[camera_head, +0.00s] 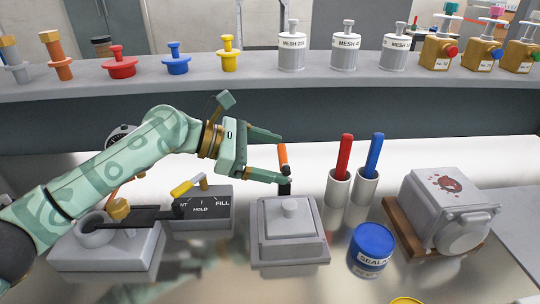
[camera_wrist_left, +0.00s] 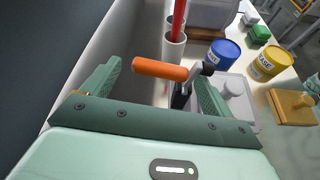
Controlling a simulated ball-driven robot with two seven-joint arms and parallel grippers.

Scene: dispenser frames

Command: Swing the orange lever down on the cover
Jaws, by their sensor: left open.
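The grey cover (camera_head: 290,232) with a round knob on top sits on the bench in the middle of the head view. Its lever has an orange grip (camera_head: 283,158) on a dark arm and stands upright at the cover's back edge. My left gripper (camera_head: 281,160) is open, with its fingertips beside the orange grip. In the left wrist view the orange grip (camera_wrist_left: 160,69) lies across the space between the two spread fingers (camera_wrist_left: 157,78). Whether a finger touches it, I cannot tell. The cover shows partly behind the right finger there (camera_wrist_left: 240,98). My right gripper is out of view.
Cups with a red handle (camera_head: 344,158) and a blue handle (camera_head: 373,155) stand right of the lever. A blue sealant tin (camera_head: 371,247) is right of the cover. A grey box labelled FILL and HOLD (camera_head: 205,213) is on the left. A raised shelf runs behind.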

